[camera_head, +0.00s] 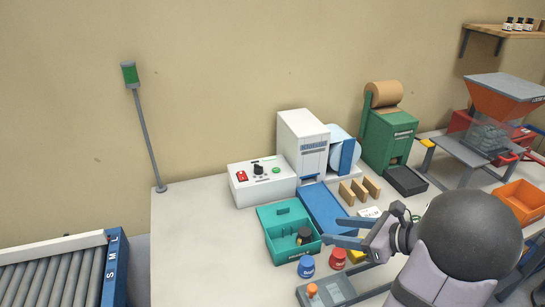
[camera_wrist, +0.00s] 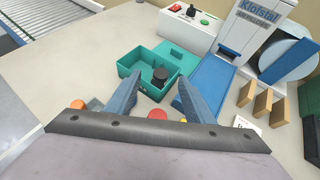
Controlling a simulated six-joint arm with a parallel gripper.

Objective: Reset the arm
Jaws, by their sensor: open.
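My gripper (camera_head: 334,231) is open, with its two blue fingers spread apart and pointing left over the table. In the wrist view the gripper (camera_wrist: 158,92) shows nothing between its fingers. Beyond the fingertips is an open teal box (camera_head: 283,250), also in the wrist view (camera_wrist: 130,68), with a black-lidded jar (camera_head: 304,236) inside. The gripper looks above the table and apart from the box. My arm comes in from the lower right and hides part of the table there.
A blue jar (camera_head: 307,267), a red jar (camera_head: 338,259) and a grey tray (camera_head: 322,294) stand below the gripper. The table's left part (camera_head: 200,240) is clear.

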